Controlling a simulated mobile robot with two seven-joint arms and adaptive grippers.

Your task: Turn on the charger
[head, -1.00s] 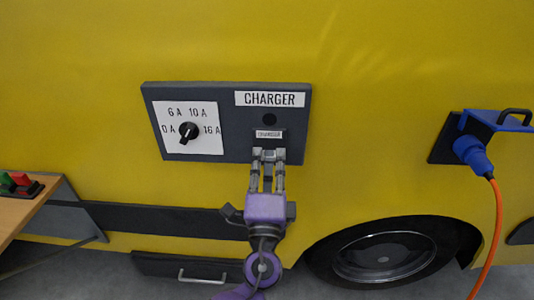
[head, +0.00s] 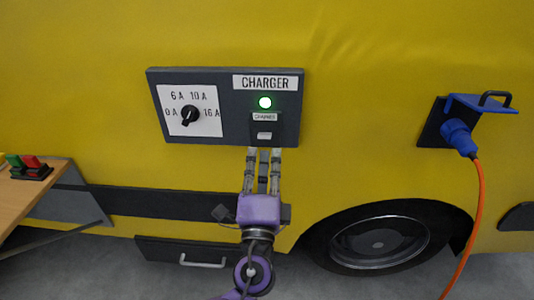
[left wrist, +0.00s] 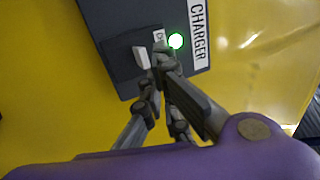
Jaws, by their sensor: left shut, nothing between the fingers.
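The dark charger panel (head: 225,133) is mounted on the yellow vehicle side. Its round lamp (head: 265,102) glows green beside the CHARGER label (head: 265,82). Below the lamp is a small light switch (head: 264,135), which also shows in the left wrist view (left wrist: 140,57). A black rotary knob (head: 190,115) sits on the white dial plate at the left of the panel.
At right, a blue plug (head: 458,138) with an orange cable sits in a socket under a blue flap (head: 480,104). A wheel (head: 380,243) is at the lower right. A wooden table (head: 38,185) with red and green items stands at the left.

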